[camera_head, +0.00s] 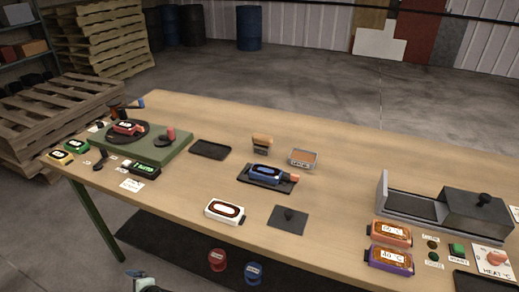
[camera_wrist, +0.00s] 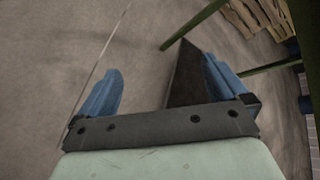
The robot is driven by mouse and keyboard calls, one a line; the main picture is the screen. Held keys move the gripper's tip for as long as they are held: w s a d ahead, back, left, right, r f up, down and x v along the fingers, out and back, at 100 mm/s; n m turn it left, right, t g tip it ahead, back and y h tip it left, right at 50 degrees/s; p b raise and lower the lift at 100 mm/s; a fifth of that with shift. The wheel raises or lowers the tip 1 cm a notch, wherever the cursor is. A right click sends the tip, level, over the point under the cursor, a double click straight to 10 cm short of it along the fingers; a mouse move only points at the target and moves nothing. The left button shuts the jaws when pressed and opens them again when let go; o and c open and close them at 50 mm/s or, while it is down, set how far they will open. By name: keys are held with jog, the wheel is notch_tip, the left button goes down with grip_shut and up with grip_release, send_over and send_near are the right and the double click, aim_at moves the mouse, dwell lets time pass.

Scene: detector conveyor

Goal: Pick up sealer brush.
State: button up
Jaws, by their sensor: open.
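A small brush-like object (camera_head: 262,143) with a tan top and a dark lower part stands near the middle of the table; it looks like the sealer brush. A small clear tub (camera_head: 303,158) with orange contents and a label stands just right of it. My gripper (camera_wrist: 162,66) is open in the wrist view, its blue fingers apart with nothing held between them. In the head view, part of my gripper (camera_head: 138,274) shows at the bottom edge, off the table's front and far from the brush. The wrist view shows floor and table legs, not the brush.
A blue device (camera_head: 265,173) on a dark tray lies in front of the brush. A black tray (camera_head: 210,149) lies left, a white device (camera_head: 225,211) and a dark knobbed plate (camera_head: 289,219) nearer the front. A grey metal fixture (camera_head: 412,204) stands right. Table behind the brush is clear.

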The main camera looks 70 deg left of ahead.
jog(key=s+d+r+g, duration=0.1)
jog(key=s+r, duration=0.3)
jog(key=s, duration=0.4)
jog(key=s+d+r+g, duration=0.1)
jog(key=s+r, duration=0.3)
jog(key=s, duration=0.4)
jog(key=s+a+r+y, duration=0.1)
jog(key=a+r+y, duration=0.2)
jog(key=a+r, duration=0.2)
jog(key=w+a+r+t+y, duration=0.6)
jog(key=w+a+r, duration=0.8)
jog(key=w+a, duration=0.45)
jog(key=w+a+r+n+t+y, duration=0.15)
jog(key=w+a+r, duration=0.4)
jog(key=w, duration=0.55)
jog(key=w+a+r+n+t, duration=0.2)
jog(key=w+a+r+n, duration=0.15)
jog(key=w+r, duration=0.5)
jog(key=w+a+r+n+t+y, duration=0.15)
jog(key=w+a+r, duration=0.4)
jog(key=w, duration=0.65)
jog(key=w+a+f+n+g+h, duration=0.2)
jog(key=a+f+h, duration=0.1)
jog(key=h, duration=1.8)
send_over(263, 135)
notch_tip(263, 135, down, 7)
jog(key=shift+n+t, duration=0.3)
jog(key=shift+n, duration=0.05)
notch_tip(263, 135, down, 13)
jog(key=shift+a, duration=0.1)
